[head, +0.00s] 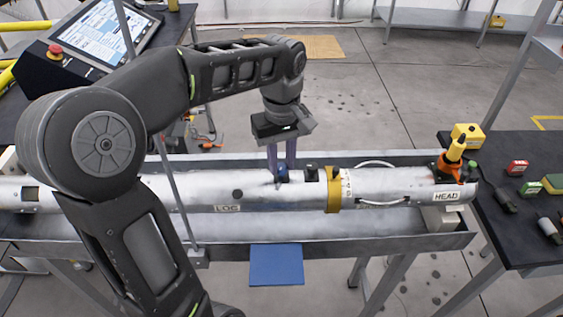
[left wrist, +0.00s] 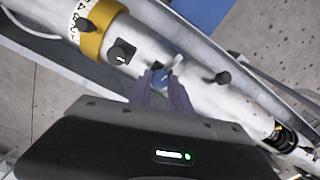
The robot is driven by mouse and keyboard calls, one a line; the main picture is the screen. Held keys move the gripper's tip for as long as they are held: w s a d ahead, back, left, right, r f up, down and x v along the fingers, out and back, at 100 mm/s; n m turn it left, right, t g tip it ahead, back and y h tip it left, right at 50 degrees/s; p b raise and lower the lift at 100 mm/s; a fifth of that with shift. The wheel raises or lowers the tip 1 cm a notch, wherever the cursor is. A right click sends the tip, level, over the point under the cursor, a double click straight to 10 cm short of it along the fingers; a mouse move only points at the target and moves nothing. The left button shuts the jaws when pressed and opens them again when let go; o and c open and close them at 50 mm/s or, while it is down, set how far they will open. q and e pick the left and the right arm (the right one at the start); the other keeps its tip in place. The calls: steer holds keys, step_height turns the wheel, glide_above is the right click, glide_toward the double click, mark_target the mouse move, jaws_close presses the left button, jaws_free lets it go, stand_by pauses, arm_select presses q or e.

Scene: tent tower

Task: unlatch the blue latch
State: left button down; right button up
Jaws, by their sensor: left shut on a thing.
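A long silvery-white cylinder (head: 205,190) lies lengthwise in a metal trough. The blue latch (head: 282,172) sits on top of it, left of a gold ring. In the left wrist view the blue latch (left wrist: 160,78) shows between the fingertips, partly hidden by them. My left gripper (head: 282,168) reaches down from above, its purple-grey fingers shut on the blue latch. In the left wrist view the fingers of my left gripper (left wrist: 160,82) close around it. Whether the latch has turned cannot be told. My right gripper is not in view.
A black knob (head: 311,173) and the gold ring (head: 333,190) are close to the right of the latch. The metal trough (head: 300,227) has raised edges. A thin upright post (head: 170,180) stands left of the gripper. A black table (head: 535,185) with small items is at right.

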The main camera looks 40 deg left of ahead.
arm_select(q)
steer(key=shift+n, duration=1.4)
steer(key=c, duration=1.2)
jaws_free()
